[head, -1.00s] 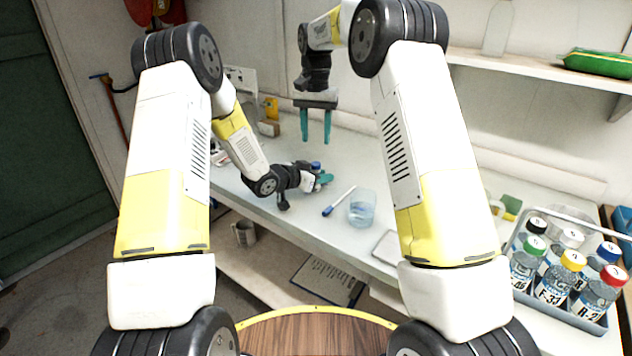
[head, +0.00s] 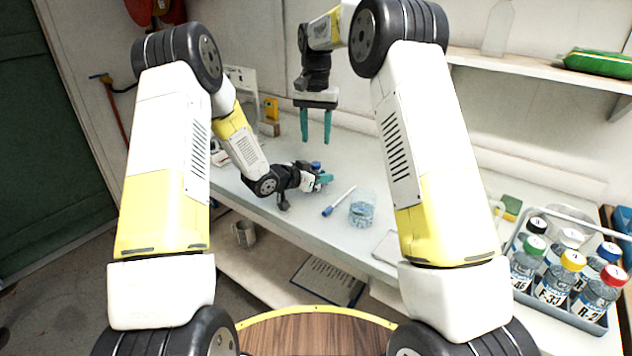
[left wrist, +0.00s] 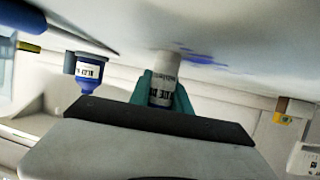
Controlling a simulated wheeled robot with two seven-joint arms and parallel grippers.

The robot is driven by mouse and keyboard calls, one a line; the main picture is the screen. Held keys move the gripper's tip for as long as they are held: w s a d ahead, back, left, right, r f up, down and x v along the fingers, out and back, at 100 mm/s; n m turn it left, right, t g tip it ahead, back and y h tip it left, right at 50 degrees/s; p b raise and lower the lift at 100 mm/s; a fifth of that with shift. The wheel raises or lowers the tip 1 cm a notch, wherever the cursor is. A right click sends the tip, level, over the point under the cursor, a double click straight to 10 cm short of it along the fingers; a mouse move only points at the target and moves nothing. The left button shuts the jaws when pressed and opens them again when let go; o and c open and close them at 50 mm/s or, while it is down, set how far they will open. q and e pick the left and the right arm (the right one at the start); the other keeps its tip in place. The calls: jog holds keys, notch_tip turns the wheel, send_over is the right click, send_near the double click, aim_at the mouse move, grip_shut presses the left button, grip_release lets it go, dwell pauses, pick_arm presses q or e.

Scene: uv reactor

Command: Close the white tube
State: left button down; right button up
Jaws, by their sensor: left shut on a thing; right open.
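My left gripper (head: 325,180) is low over the bench, shut on a small white labelled tube. In the left wrist view the tube (left wrist: 164,70) stands between the teal fingers (left wrist: 160,92), with a bluish band at its lower picture end. Whether its lid is on cannot be told. A small blue part (head: 316,166) shows beside this gripper in the head view. My right gripper (head: 315,125) is open and empty, fingers pointing down, above and behind the left one. A second labelled item with blue ends (left wrist: 88,72) appears left of the tube.
A blue-tipped white pen-like item (head: 338,202) and a clear beaker (head: 362,210) lie right of my left gripper. A rack (head: 585,322) of capped bottles stands at the right. A shelf (head: 540,70) runs along the wall.

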jog(key=n, duration=1.7)
jog(key=shift+n, duration=0.3)
jog(key=n, duration=0.8)
jog(key=shift+n, duration=0.3)
jog(key=n, duration=0.9)
jog(key=shift+n, duration=0.4)
